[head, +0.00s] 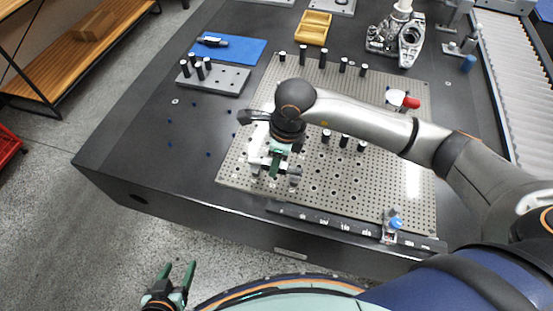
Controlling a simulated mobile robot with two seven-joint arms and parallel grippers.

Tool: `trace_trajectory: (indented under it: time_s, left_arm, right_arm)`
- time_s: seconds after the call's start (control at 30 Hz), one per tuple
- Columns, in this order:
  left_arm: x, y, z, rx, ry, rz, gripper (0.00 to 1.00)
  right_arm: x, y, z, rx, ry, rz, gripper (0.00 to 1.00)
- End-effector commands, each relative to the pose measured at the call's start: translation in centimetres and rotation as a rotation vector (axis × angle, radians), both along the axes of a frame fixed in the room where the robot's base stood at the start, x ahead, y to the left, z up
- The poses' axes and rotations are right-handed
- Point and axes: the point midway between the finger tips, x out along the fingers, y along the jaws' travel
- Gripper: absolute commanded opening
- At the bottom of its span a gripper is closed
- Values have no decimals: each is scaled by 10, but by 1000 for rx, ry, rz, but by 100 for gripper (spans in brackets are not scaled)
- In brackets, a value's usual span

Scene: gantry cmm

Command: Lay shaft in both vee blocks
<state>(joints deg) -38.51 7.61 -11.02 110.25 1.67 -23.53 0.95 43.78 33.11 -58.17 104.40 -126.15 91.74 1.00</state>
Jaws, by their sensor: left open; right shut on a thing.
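My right gripper (275,167) comes down from the right over the left front part of the perforated plate (235,180). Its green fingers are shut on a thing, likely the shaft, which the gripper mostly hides. Small grey metal pieces show on either side of the fingers, one on the left (255,169) and one on the right (294,180). They look like the vee blocks or shaft ends; I cannot tell which, nor whether the shaft touches the blocks. My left gripper (178,277) is open and empty, in front of the table over the floor.
Black pegs (343,140) stand on the plate behind and right of my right gripper. A dark rail with a blue-knobbed slider (395,223) lies along the plate's front. A grey block with black pins (215,80), blue mat (235,50) and yellow tray (313,27) lie farther back.

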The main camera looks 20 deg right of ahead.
Motion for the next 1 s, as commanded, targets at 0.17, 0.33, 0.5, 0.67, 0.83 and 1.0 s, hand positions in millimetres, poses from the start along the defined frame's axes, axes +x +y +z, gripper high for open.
trace_trajectory:
  time_s: [0.17, 0.33, 0.5, 0.67, 0.83, 1.0]
  left_arm:
    - [0, 0, -4, 0, 0, 0, 62]
    - [0, 0, -7, -1, 0, -1, 62]
    - [0, 0, -10, -1, 0, -1, 62]
    - [0, 0, -9, -1, 0, -1, 62]
    - [0, 0, -9, -1, 0, -1, 62]
    - [0, 0, -9, -1, 0, -1, 62]
  right_arm:
    - [1, 0, -3, 1, -3, 0, 0]
    - [1, 0, -6, 1, -3, 0, 0]
    - [1, 0, -10, 2, -2, 0, 0]
    - [1, 0, -8, 2, -2, 0, 0]
    - [1, 0, -9, 1, -2, 0, 58]
    - [0, 0, -9, 1, -1, 0, 74]
